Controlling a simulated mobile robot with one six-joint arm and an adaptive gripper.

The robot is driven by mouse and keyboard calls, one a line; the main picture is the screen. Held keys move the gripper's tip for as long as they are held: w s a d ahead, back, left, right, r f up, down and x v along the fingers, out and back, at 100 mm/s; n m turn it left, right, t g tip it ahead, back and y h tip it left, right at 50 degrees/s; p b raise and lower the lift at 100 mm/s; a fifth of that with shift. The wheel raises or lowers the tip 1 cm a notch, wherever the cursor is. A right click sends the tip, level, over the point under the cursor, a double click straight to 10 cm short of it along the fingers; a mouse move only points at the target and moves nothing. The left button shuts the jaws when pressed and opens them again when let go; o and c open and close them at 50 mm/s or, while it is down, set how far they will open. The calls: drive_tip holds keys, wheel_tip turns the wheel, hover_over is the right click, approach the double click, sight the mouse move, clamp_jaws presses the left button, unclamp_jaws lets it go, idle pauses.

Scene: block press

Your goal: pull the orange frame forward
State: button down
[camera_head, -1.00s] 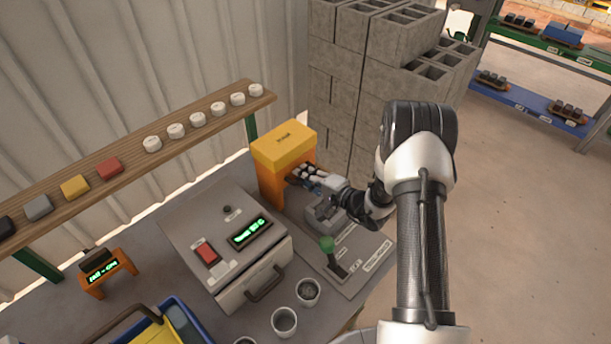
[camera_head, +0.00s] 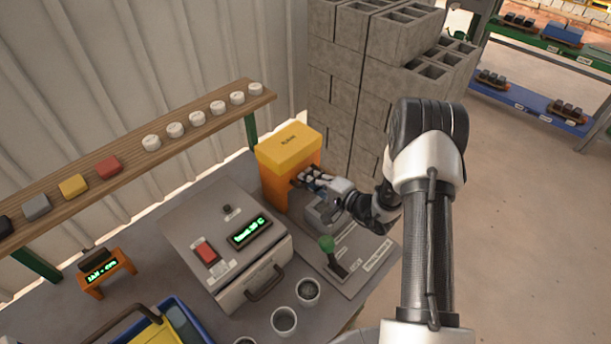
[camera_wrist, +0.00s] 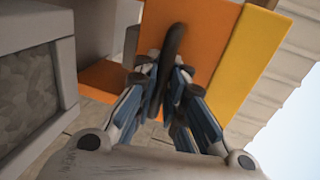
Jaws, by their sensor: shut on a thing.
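The orange frame (camera_head: 272,186) with a yellow box-like top (camera_head: 288,147) stands at the back of the grey bench, beside the control box. In the wrist view its orange face (camera_wrist: 220,40) and yellow side (camera_wrist: 252,60) fill the upper middle. A dark bar-like handle (camera_wrist: 173,40) stands out in front of the orange face. My gripper (camera_head: 302,180) reaches the frame from the right. In the wrist view my gripper's blue-padded fingers (camera_wrist: 166,82) are closed around the handle. The fingers hide the lower part of the handle.
A control box (camera_head: 222,240) with a red switch and green display stands left of the frame. A green-knobbed lever (camera_head: 328,244) and several cups (camera_head: 307,291) are nearer. Concrete blocks (camera_head: 345,95) stack behind. A wooden shelf (camera_head: 130,150) runs along the left.

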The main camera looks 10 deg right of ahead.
drive_tip(key=f+b+v, duration=0.3)
drive_tip(key=v, duration=1.2)
drive_tip(key=shift+s+d+b, duration=0.35)
drive_tip(key=shift+s, duration=0.25)
drive_tip(key=shift+d, duration=0.1)
drive_tip(key=c, duration=2.1)
unclamp_jaws()
drive_tip(key=shift+s, duration=0.1)
drive_tip(key=shift+o, duration=0.8)
drive_tip(key=shift+s+d, duration=0.15)
drive_tip(key=v, duration=1.1)
drive_tip(key=shift+s+r, duration=0.15)
drive_tip(key=shift+s, duration=0.2)
drive_tip(key=shift+d, duration=0.15)
